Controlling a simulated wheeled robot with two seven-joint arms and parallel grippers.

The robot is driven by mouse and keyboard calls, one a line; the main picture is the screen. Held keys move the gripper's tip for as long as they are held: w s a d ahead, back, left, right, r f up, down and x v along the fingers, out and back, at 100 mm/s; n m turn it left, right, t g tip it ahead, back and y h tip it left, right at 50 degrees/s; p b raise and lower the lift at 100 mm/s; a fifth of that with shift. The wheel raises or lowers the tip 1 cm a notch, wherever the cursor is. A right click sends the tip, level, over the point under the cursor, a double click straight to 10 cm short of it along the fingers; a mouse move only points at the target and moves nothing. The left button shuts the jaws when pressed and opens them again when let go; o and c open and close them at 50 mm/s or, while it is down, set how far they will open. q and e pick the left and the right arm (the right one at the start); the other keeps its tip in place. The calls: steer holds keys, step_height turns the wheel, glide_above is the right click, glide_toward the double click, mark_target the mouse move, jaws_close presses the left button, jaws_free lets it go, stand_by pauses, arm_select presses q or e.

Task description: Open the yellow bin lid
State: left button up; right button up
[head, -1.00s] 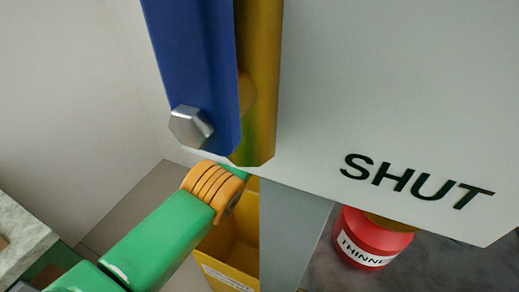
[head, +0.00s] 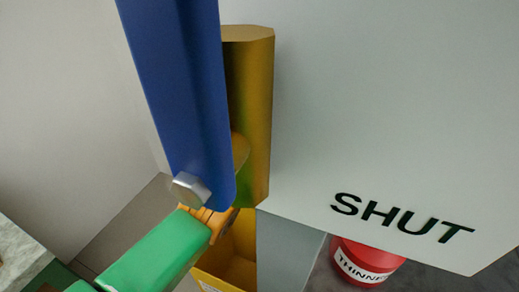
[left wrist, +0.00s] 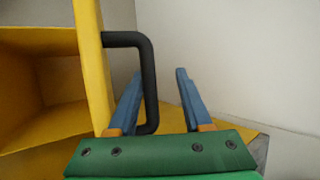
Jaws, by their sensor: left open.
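The yellow bin (head: 238,262) shows low in the head view, its inside partly visible. In the left wrist view, its yellow inside (left wrist: 40,95) is at the left and the yellow lid (left wrist: 90,70) is seen nearly edge-on. A black U-shaped handle (left wrist: 150,85) sticks out to the right from the lid. My left gripper (left wrist: 159,73) is open, one blue finger on each side of the handle's long bar; I cannot tell whether they touch it. In the head view its fingers are hidden. My right gripper is not in view.
A large pale panel marked SHUT (head: 400,120) fills the head view's right. A blue bar (head: 180,90) with a bolt and an ochre bar (head: 250,110) hang over my left wrist. A red THINNER can (head: 365,262) stands right of the bin. A pale-topped surface (head: 20,250) is at lower left.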

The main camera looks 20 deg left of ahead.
arm_select(q)
steer(key=r+p, duration=0.1)
steer(key=p, duration=0.1)
steer(key=s+r+p, duration=0.1)
steer(key=shift+d+r+p, duration=0.3)
steer(key=shift+p, duration=0.05)
steer(key=shift+s+d+r, duration=0.2)
steer(key=shift+s, duration=0.1)
steer(key=shift+p+v, duration=0.65)
steer(key=shift+v, duration=0.85)
steer(key=shift+s+d+f, duration=0.1)
steer(key=shift+s+f, duration=0.05)
steer(key=shift+c, duration=0.2)
